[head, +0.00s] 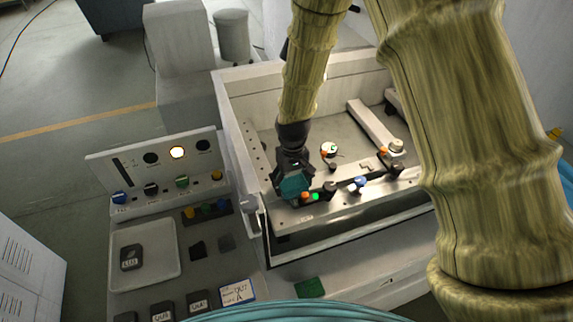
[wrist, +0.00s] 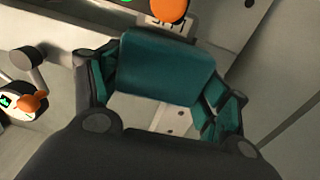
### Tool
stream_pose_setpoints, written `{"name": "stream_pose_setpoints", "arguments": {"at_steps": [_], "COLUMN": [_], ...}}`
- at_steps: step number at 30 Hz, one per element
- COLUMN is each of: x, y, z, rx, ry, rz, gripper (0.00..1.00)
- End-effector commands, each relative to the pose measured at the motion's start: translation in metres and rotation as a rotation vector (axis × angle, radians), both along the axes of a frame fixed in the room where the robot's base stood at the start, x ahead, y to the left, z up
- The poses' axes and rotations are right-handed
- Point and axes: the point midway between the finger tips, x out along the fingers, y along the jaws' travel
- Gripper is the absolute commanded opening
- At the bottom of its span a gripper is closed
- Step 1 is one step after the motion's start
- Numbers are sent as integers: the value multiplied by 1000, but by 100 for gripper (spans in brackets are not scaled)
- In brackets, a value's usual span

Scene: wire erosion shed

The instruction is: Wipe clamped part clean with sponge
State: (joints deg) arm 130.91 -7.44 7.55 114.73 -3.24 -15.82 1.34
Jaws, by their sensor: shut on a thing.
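My gripper (head: 292,180) is at the left end of the tank's front rail, pointing down. It is shut on a teal sponge (head: 294,186), which fills the space between the fingers in the wrist view (wrist: 168,66). The metal rail (head: 340,205) carries small clamps and coloured knobs. An orange knob (head: 305,196) is just right of the sponge; in the wrist view the orange knob (wrist: 170,9) is beyond the sponge, above a partly covered label. I cannot tell which piece is the clamped part, or whether the sponge touches anything.
The open tank has a raised left wall (head: 243,160). A round white fixture (head: 329,149) stands behind the rail, and a pale bar (head: 370,127) at the back right. Left are a control panel (head: 165,165), a white tray (head: 145,255) and several dark blocks. A green pad (head: 309,287) lies in front.

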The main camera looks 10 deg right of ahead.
Motion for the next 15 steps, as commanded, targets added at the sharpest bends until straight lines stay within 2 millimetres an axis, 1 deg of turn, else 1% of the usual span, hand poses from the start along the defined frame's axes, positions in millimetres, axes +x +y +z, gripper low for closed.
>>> {"name": "stream_pose_setpoints", "arguments": {"at_steps": [3, 5, 7, 15], "x": [-1, -1, 0, -1], "y": [8, 8, 8, 7], "z": [1, 5, 20, 43], "rx": [0, 0, 1, 1], "ry": [-1, -1, -5, -2], "rz": [-5, -8, -9, -10], "gripper": [49, 49, 49, 49]}}
